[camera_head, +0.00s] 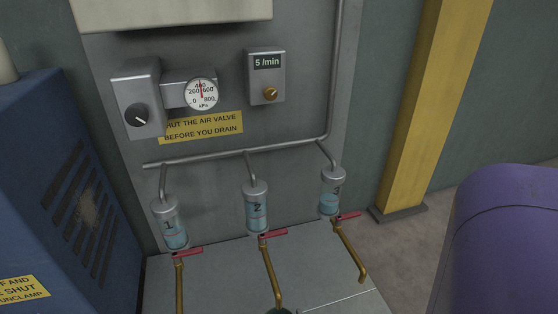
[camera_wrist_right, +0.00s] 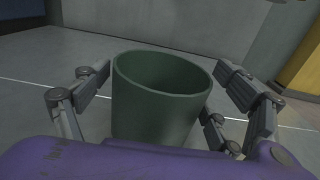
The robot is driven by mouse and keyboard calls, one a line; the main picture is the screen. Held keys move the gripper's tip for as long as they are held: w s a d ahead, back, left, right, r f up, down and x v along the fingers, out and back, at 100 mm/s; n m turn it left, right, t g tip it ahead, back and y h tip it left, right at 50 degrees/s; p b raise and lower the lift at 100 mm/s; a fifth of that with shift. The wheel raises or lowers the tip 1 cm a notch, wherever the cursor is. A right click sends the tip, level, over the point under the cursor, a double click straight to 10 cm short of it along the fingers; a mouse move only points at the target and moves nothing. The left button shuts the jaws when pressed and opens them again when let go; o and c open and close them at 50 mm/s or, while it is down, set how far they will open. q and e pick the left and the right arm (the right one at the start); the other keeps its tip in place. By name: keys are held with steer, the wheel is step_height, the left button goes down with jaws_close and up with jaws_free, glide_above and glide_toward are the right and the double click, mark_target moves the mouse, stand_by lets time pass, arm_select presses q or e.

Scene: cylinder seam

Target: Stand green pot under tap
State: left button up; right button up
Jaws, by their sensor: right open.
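The green pot (camera_wrist_right: 160,100) stands upright in the right wrist view, open at the top and seemingly empty. My right gripper (camera_wrist_right: 163,82) is open, with one finger on each side of the pot; I cannot tell if either finger touches it. My left gripper is out of view.
Cylinder 1 (camera_head: 170,225), cylinder 2 (camera_head: 256,208) and cylinder 3 (camera_head: 332,190) hold bluish liquid. A gauge (camera_head: 201,94) and a knob box (camera_head: 138,100) are above. A blue cabinet (camera_head: 60,190) stands left, a yellow post (camera_head: 428,100) right. Grey surface (camera_head: 225,275) lies below the taps.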

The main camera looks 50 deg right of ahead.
steer(key=p+v, duration=0.1)
steer(key=v, duration=0.6)
steer(key=shift+s+a+r+p, duration=0.1)
steer(key=shift+s+a+p, duration=0.05)
steer(key=shift+s+p, duration=0.15)
